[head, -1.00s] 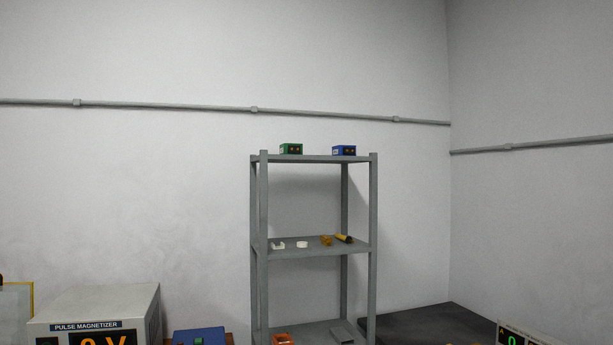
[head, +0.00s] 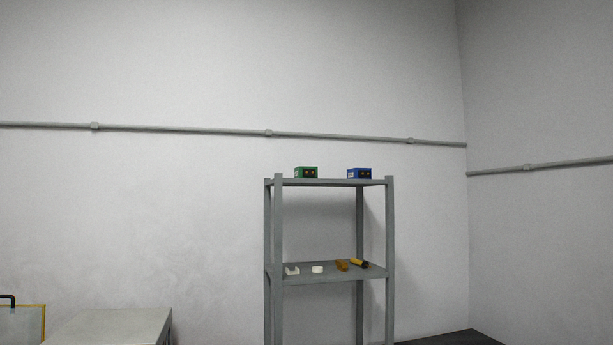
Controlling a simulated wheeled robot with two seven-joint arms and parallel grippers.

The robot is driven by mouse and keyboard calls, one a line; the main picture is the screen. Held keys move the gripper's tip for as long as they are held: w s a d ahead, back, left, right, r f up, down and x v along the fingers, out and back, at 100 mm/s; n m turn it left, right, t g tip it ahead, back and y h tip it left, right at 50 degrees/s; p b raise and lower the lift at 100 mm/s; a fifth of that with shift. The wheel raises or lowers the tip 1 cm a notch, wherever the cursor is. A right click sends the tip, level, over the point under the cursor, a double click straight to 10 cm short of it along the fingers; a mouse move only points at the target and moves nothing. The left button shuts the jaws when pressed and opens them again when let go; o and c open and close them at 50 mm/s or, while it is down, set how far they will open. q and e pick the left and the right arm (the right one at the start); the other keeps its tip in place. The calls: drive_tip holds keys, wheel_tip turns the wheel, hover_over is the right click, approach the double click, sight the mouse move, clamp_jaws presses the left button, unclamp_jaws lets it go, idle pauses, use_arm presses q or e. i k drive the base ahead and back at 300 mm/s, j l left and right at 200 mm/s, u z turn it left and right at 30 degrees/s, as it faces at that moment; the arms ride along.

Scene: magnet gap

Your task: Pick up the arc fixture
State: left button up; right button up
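A grey shelf rack (head: 390,250) stands against the back wall. On its middle shelf, from left to right, lie a small white notched piece (head: 292,271), a white round piece (head: 317,269), an amber piece (head: 342,265) and a yellow-and-black cylindrical tool (head: 360,263). They are too small to tell for certain whether one is the arc fixture. Neither of my grippers is in view. The rack's lower part is below the picture.
A green box (head: 306,172) and a blue box (head: 360,173) sit on the top shelf. A light-grey cabinet top (head: 110,324) is at the lower left, beside a yellow-framed panel (head: 24,324). A dark surface (head: 455,339) lies at lower right.

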sight(300, 171)
drive_tip(key=i+l+z, duration=0.3)
drive_tip(key=i, duration=0.25)
drive_tip(key=i+z, duration=0.25)
drive_tip(key=i, duration=0.35)
